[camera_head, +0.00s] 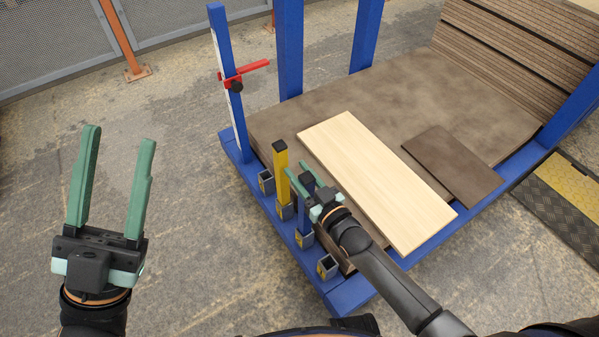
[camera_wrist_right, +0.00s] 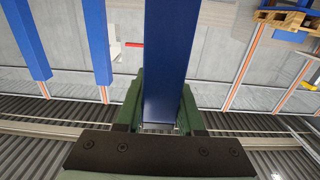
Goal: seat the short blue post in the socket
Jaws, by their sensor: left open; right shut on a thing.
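The short blue post (camera_head: 304,218) stands upright between the fingers of my right gripper (camera_head: 298,184), which is shut on it. In the right wrist view the blue post (camera_wrist_right: 167,55) runs up between the green fingers (camera_wrist_right: 160,115). In the head view its lower end is at a grey socket (camera_head: 306,241) on the blue frame's near edge. I cannot tell whether it is in the socket or just above it; the gripper partly hides its upper part. My left gripper (camera_head: 110,190) is open and empty over the floor at the left.
A yellow post (camera_head: 281,170) stands in the neighbouring socket, close to my right gripper. Empty-looking sockets (camera_head: 266,182) (camera_head: 327,267) sit at either end of the row. A pale board (camera_head: 375,180) and a dark board (camera_head: 453,168) lie on the platform. A tall blue post (camera_head: 228,85) carries a red clamp (camera_head: 243,72).

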